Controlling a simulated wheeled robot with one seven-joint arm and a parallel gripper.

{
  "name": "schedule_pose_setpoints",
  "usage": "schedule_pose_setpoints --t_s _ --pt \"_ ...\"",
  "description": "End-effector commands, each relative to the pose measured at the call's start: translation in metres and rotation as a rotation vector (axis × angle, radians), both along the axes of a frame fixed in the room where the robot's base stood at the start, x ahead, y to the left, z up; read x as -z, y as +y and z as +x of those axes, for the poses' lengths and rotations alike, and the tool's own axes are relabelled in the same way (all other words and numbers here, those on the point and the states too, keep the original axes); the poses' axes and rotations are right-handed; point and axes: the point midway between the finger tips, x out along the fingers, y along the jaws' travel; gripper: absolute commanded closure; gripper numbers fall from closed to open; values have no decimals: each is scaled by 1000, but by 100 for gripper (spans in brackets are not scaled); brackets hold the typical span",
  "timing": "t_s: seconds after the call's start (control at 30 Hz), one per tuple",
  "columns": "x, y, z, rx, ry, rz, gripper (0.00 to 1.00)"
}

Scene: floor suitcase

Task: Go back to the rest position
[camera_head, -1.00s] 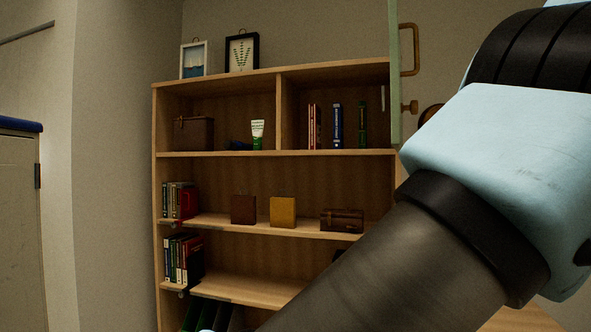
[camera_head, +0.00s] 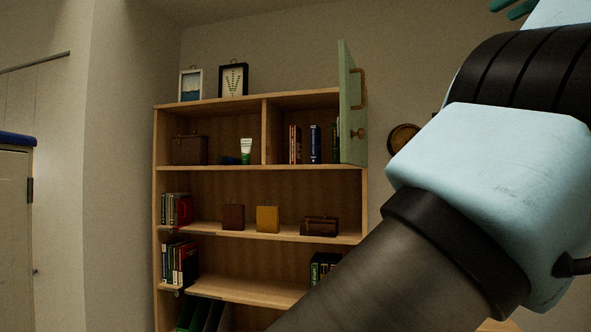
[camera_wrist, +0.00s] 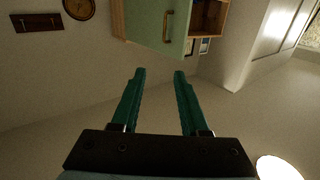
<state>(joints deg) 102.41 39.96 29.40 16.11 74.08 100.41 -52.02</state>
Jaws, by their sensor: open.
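My gripper (camera_wrist: 159,73) shows in the wrist view with its two green fingers apart and nothing between them. It is open and points at bare wall and ceiling near the shelf's green door. In the head view my arm fills the right side, and a bit of the green fingers (camera_head: 512,8) shows at the top right edge. No suitcase on the floor is in view.
A wooden bookshelf (camera_head: 262,167) stands ahead, holding books and boxes. Its green door (camera_head: 349,105) stands open at the top right; the door also shows in the wrist view (camera_wrist: 160,22). A round clock (camera_wrist: 78,8) hangs on the wall. A blue-topped cabinet (camera_head: 15,230) is at the left.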

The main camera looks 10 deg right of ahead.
Motion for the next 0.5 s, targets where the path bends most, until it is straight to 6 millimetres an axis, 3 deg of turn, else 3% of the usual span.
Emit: schedule_pose_setpoints --t_s 0.27,0.5 --pt "14 -5 46 -11 51 87 55" --pt "43 -6 114 -17 139 210 55"
